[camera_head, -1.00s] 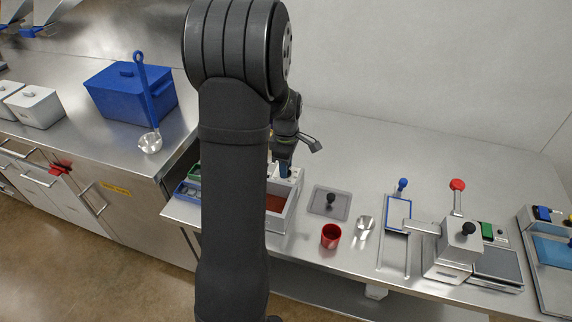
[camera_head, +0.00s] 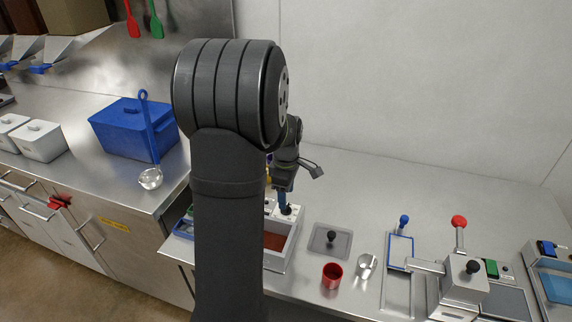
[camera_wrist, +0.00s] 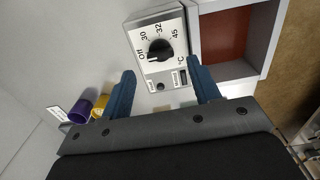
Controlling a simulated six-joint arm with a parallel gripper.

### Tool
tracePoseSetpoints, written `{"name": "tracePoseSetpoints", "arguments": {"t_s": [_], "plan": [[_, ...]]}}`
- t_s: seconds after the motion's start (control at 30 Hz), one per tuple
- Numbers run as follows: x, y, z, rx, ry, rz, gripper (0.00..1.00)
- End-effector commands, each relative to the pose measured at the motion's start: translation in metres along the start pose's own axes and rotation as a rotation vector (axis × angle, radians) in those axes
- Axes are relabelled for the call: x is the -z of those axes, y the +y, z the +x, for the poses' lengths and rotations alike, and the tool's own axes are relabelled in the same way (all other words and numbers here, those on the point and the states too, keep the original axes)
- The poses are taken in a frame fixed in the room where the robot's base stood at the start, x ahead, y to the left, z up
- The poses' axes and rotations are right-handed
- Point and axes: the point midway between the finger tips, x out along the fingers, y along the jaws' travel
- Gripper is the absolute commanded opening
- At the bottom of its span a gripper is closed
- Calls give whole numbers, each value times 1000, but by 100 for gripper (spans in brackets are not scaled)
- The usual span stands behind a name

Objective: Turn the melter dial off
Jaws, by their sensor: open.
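The melter (camera_head: 282,250) is a grey box with a reddish-brown basin, partly hidden behind my arm in the head view. Its white control panel, with the black melter dial (camera_wrist: 160,48), shows in the wrist view. The panel is marked Off, 30, 32 and 45 °C. The dial's exact pointer setting is too small to tell. My gripper (camera_wrist: 163,88) has its two blue fingers spread apart with nothing between them. The dial lies ahead of the fingertips, between their lines, and they look apart from it. In the head view the gripper (camera_head: 284,202) is over the panel end of the melter.
A red cup (camera_head: 332,275), a metal scoop (camera_head: 366,265) and a grey lid (camera_head: 331,239) with a black knob stand right of the melter. A purple cup (camera_wrist: 82,108) and a yellow one (camera_wrist: 101,105) show beside the left finger. The back right counter is clear.

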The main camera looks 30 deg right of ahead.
Motion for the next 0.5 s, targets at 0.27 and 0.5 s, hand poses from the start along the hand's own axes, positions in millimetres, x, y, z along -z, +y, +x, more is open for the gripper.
{"name": "tracePoseSetpoints", "arguments": {"t_s": [0.27, 0.5], "plan": [[0, 1, -71, -6, 1, 0, 56], [0, 0, -116, -2, 0, -1, 56]]}}
